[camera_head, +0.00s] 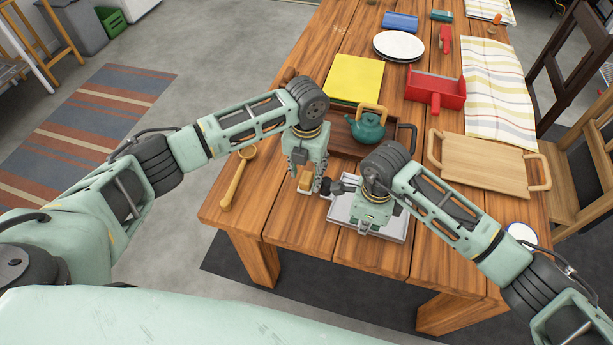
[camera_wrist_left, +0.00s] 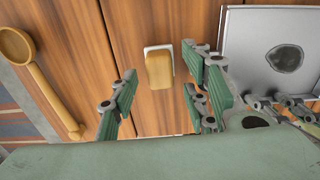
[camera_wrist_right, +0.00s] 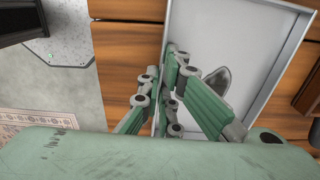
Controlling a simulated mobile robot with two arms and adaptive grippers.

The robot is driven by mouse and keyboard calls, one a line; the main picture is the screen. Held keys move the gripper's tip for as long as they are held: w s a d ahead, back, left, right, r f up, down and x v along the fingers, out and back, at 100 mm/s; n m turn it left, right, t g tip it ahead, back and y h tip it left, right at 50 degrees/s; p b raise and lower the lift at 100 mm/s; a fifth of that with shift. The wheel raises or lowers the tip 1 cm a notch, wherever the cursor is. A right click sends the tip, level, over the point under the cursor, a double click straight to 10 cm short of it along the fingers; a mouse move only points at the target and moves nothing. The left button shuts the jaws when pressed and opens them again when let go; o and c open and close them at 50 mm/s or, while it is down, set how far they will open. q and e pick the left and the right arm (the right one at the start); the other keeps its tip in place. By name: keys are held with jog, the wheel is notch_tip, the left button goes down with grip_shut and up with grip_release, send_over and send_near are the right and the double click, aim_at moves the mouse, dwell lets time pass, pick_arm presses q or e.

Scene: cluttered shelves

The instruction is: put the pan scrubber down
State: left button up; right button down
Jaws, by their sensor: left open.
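The pan scrubber (camera_wrist_left: 159,69) is a small tan block with a white edge, lying on the wooden table. In the head view it (camera_head: 304,181) shows just under my left gripper (camera_head: 304,188). In the left wrist view the fingers of my left gripper (camera_wrist_left: 160,85) are apart, with the scrubber in view between and beyond them; I see no contact. My right gripper (camera_head: 368,225) is over the grey metal tray (camera_head: 397,236). In the right wrist view its fingertips (camera_wrist_right: 163,68) are close together near the tray's left wall; any grip is unclear.
A wooden spoon (camera_head: 237,178) lies left of the scrubber near the table edge. Behind my grippers stand a teal teapot (camera_head: 366,127) and a dark-handled brown tray (camera_head: 345,140). A light wooden tray (camera_head: 485,163) lies to the right. Bare table shows between spoon and scrubber.

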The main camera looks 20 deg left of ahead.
aim_at(306, 176)
pick_arm(q)
notch_tip(306, 176, up, 8)
jog(key=shift+r, duration=0.15)
jog(key=shift+w+a+r, duration=0.1)
jog(key=shift+a+r, duration=0.05)
jog(key=shift+r, duration=0.35)
jog(key=shift+c, duration=1.1)
notch_tip(306, 176, down, 12)
jog(key=shift+c, duration=0.2)
grip_shut()
notch_tip(306, 176, up, 10)
jog(key=shift+r, duration=0.1)
